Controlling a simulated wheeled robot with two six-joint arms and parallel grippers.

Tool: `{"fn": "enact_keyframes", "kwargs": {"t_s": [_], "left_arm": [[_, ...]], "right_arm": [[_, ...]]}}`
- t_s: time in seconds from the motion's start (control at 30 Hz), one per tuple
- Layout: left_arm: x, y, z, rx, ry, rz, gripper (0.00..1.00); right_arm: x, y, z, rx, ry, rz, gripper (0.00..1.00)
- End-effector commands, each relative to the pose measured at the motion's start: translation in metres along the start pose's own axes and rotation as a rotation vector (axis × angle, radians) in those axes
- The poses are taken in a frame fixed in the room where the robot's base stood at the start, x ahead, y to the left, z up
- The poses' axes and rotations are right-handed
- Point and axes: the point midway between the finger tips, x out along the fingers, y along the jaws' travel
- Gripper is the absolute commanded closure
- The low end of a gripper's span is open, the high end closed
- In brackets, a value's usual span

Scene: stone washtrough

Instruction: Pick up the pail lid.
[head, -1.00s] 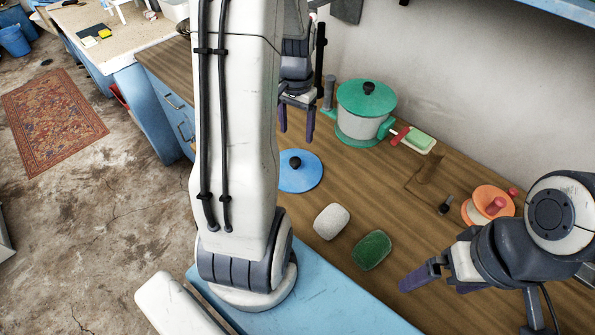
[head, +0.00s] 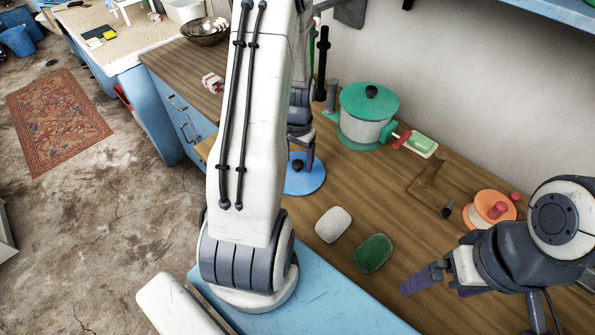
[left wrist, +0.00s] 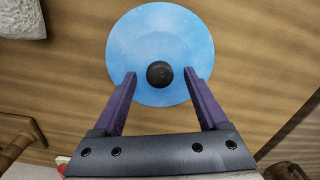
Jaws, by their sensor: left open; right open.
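The pail lid (head: 316,182), a flat blue disc with a black knob (head: 297,166), lies on the wooden counter, partly hidden behind my left arm in the head view. In the left wrist view the lid (left wrist: 160,25) shows face-on, its knob (left wrist: 159,80) near the middle. My left gripper (left wrist: 159,75) is open, its purple fingers over the lid, one on each side of the knob with a gap on both sides. In the head view my left gripper (head: 303,160) is just at the knob. My right gripper (head: 436,288) is open and empty at the lower right.
A green-lidded pot (head: 365,120) stands behind the lid. A white block (head: 333,224) and a green block (head: 374,253) lie in front. An orange spool-like object (head: 487,210) is at the right, near my right arm. The counter between is mostly clear.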

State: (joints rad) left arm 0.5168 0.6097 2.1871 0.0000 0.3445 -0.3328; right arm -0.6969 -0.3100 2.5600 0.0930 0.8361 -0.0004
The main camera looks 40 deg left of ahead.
Motion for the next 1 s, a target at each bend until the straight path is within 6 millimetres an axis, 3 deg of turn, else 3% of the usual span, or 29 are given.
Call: {"fn": "enact_keyframes", "kwargs": {"t_s": [0.13, 0.3, 0.33, 0.77, 1.0], "left_arm": [[0.0, 0.0, 0.0, 0.0, 0.0, 0.0, 0.28], [-0.001, 0.0, 0.0, 0.0, 0.0, 0.0, 0.93], [-0.001, 0.0, 0.0, 0.0, 0.0, 0.0, 1.0], [-0.004, 0.0, 0.0, 0.0, 0.001, 0.0, 1.0], [-0.031, -0.001, -0.002, 0.0, 0.006, -0.002, 1.0]], "right_arm": [[0.0, 0.0, 0.0, 0.0, 0.0, 0.0, 0.0], [0.0, 0.0, 0.0, 0.0, 0.0, 0.0, 0.0], [0.0, 0.0, 0.0, 0.0, 0.0, 0.0, 0.0], [0.0, 0.0, 0.0, 0.0, 0.0, 0.0, 0.0], [0.003, 0.0, 0.0, 0.0, 0.0, 0.0, 0.0]]}}
